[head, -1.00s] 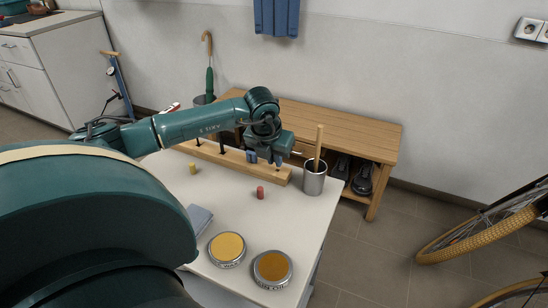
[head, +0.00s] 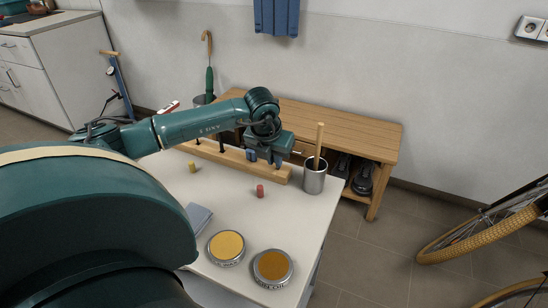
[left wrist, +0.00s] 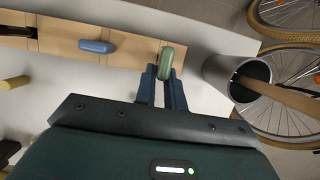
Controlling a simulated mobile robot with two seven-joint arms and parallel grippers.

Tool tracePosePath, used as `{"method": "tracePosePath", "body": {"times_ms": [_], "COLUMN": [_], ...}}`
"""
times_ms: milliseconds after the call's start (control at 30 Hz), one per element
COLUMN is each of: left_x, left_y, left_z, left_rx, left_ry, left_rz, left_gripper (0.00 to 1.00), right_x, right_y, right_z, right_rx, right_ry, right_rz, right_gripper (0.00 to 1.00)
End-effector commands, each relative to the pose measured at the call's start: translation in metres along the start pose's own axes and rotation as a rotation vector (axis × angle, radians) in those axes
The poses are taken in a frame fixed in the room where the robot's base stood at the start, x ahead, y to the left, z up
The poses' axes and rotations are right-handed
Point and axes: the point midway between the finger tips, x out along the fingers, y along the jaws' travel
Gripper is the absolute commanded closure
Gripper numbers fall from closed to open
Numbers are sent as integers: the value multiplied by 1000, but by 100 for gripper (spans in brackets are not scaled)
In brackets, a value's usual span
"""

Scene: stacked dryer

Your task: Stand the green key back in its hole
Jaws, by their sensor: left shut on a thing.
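The green key (left wrist: 165,63) shows in the left wrist view between the fingertips of my left gripper (left wrist: 162,82), which is shut on it. The gripper also shows in the head view (head: 264,157), over the right end of the wooden block (head: 235,161). The block runs across the top of the left wrist view (left wrist: 52,38), and the green key overlaps its right end. I cannot tell whether the key's lower end is in a hole. A blue key (left wrist: 97,46) is at the block, left of the green one. My right gripper is not in view.
A metal cup (head: 315,178) with a wooden stick stands close right of the gripper. Two round tins (head: 227,249) (head: 272,268) and a grey-blue cloth (head: 200,218) are nearer.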

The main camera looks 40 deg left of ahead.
Motion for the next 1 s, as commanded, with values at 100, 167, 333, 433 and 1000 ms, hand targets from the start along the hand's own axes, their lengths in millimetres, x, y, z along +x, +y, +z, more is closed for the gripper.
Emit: {"method": "tracePosePath", "body": {"times_ms": [100, 167, 333, 433, 1000], "left_x": [4, 6, 10, 12, 24], "left_y": [0, 0, 0, 0, 0], "left_z": [-2, -2, -3, -4, -8], "left_rx": [0, 0, 0, 0, 0], "left_ry": [0, 0, 0, 0, 0], "left_rz": [0, 0, 0, 0, 0], "left_gripper": [100, 100, 100, 100, 87], "right_x": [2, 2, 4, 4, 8], "right_y": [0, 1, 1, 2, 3], "right_z": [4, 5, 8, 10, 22], "right_rx": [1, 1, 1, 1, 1], "right_ry": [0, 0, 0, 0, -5], "right_rz": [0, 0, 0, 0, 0], "right_gripper": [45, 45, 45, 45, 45]}}
